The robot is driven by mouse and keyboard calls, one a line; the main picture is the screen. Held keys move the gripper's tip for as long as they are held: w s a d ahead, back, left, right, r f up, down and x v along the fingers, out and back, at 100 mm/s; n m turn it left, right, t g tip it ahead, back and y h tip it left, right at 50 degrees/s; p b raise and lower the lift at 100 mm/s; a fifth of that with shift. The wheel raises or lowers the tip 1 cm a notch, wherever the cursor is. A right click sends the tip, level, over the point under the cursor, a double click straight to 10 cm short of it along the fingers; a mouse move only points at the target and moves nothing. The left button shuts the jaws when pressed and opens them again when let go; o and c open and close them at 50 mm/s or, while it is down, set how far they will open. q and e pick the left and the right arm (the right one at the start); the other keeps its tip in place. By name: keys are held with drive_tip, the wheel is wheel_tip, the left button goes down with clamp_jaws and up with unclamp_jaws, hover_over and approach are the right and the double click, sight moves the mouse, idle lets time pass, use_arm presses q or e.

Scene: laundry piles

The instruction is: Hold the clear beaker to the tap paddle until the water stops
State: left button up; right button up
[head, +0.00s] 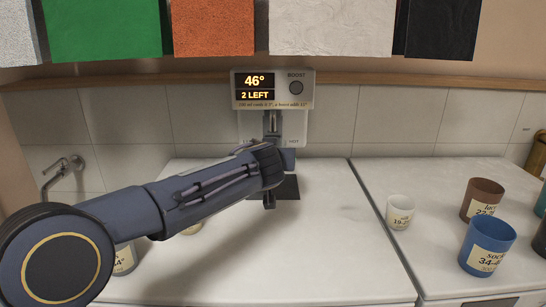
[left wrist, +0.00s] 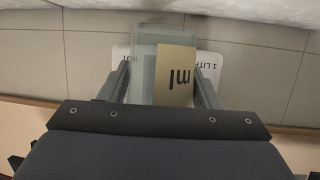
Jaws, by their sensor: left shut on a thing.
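The clear beaker (left wrist: 145,72) stands between the two fingers of my left gripper (left wrist: 164,82) in the left wrist view, with a tan label marked "ml" on it. In the head view my left gripper (head: 272,160) is in front of the tap unit (head: 300,128), and the wrist and hand hide most of the beaker. The gripper is shut on the beaker. The tap's display (head: 255,87) reads "46°" and "2 LEFT", with a round BOOST button (head: 296,88) beside it. The paddle and any water stream are hidden, so contact cannot be told. My right gripper is out of view.
A white cup (head: 401,211), a brown cup (head: 482,199) and a blue cup (head: 487,246) stand on the right counter. Labelled containers are partly hidden behind my left arm. A wall tap (head: 64,168) is at left. Cloths hang above. The counter's front middle (head: 330,260) is clear.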

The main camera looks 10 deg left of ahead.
use_arm(q)
drive_tip(key=shift+w+a, duration=0.15)
drive_tip(key=shift+w, duration=0.5)
drive_tip(key=shift+w+a, duration=0.15)
drive_tip(key=shift+w, duration=0.5)
idle(0.9)
drive_tip(key=shift+s+d, duration=0.1)
drive_tip(key=shift+s, duration=0.25)
drive_tip(key=shift+s+d+b, duration=0.2)
drive_tip(key=shift+s+b, duration=0.8)
drive_tip(key=shift+b, duration=0.15)
drive_tip(key=shift+s+d+b, duration=0.15)
drive_tip(key=shift+s+b, duration=0.5)
drive_tip(key=shift+s, duration=0.1)
drive_tip(key=shift+s+d, duration=0.1)
drive_tip(key=shift+s, duration=0.3)
